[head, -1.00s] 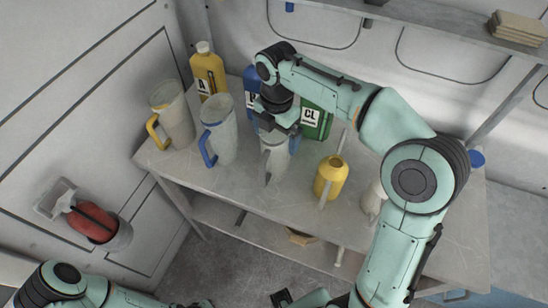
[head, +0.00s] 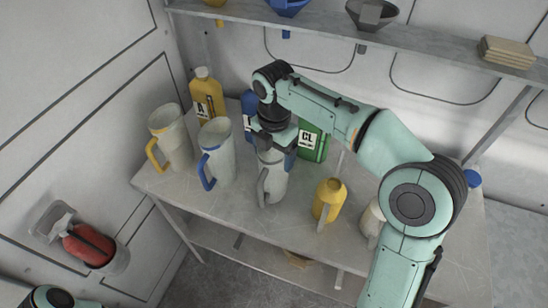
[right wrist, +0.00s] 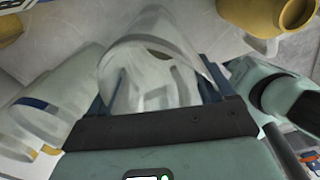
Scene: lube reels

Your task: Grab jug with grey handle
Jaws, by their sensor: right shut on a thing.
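The pale jug with the grey handle (head: 274,180) stands on the table in the head view, its handle facing the front. My right gripper (head: 273,142) comes down on its top from above and is shut on it. In the right wrist view the grey-handled jug (right wrist: 150,70) sits between the fingers of the right gripper (right wrist: 155,100). Its upper part is partly hidden by the gripper in the head view. Only a bit of my left arm shows at the bottom left of the head view; its gripper is out of view.
A blue-handled jug (head: 217,155) stands close on the left, with a yellow-handled jug (head: 172,140) beyond it. A yellow can (head: 328,200) stands to the right. Yellow (head: 206,95) and green (head: 312,143) containers stand behind. A shelf (head: 430,48) runs above.

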